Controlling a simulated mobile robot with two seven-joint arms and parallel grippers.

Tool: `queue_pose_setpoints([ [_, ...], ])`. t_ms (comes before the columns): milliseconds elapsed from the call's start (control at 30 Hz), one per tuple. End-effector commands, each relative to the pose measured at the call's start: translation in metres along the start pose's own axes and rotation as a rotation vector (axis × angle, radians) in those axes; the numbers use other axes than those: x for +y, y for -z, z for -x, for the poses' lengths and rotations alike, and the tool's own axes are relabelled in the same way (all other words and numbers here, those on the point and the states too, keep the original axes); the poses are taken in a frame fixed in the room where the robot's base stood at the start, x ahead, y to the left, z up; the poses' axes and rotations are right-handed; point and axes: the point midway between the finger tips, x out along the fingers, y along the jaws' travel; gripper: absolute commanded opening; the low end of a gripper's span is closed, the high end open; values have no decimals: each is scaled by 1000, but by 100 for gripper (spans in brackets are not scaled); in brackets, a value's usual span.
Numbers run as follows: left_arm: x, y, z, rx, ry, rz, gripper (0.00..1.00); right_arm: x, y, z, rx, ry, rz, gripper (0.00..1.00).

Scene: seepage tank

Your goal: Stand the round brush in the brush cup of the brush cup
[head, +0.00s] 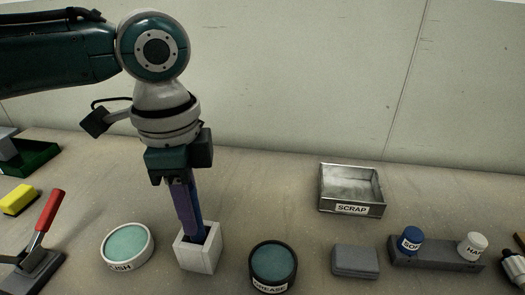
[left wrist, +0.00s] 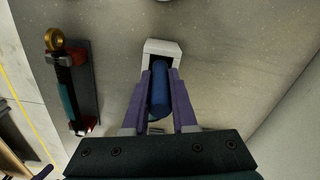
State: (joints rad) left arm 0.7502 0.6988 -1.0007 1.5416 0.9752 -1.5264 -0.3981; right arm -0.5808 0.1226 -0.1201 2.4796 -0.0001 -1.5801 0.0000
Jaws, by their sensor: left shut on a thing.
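My left gripper (head: 190,212) comes down from above, its purple fingers shut on the blue handle of the round brush (head: 196,213). The white square brush cup (head: 197,256) stands on the table directly below, with a dark opening on top. The brush is near upright, and its low end meets the cup's opening in the head view; how deep it sits I cannot tell. In the left wrist view the blue brush (left wrist: 160,98) lies between the fingers (left wrist: 160,80), with the white cup (left wrist: 164,46) just beyond. The brush's bristles are hidden. My right gripper is not in view.
A round white dish (head: 127,246) stands left of the cup and a dark grease tin (head: 273,268) close on its right. A scrap tray (head: 351,190), a grey block (head: 355,261) and a rack (head: 437,254) are farther right.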

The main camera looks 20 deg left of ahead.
Motion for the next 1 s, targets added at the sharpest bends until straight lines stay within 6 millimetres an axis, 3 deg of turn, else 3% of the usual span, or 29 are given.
queue_pose_setpoints([
  [167, 0, 0, -4, 0, -1, 0, 0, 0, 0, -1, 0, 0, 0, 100],
  [200, 0, 0, -3, 0, 0, 0, 29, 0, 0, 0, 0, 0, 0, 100],
  [433, 0, 0, -3, 0, 0, 0, 55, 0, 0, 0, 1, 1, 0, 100],
  [700, 0, 0, -4, 0, 0, 0, 56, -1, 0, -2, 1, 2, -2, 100],
  [867, -1, 0, -9, 1, 2, -2, 56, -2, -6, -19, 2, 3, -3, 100],
  [1000, -3, 3, 29, 6, 3, 0, 56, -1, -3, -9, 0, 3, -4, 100],
])
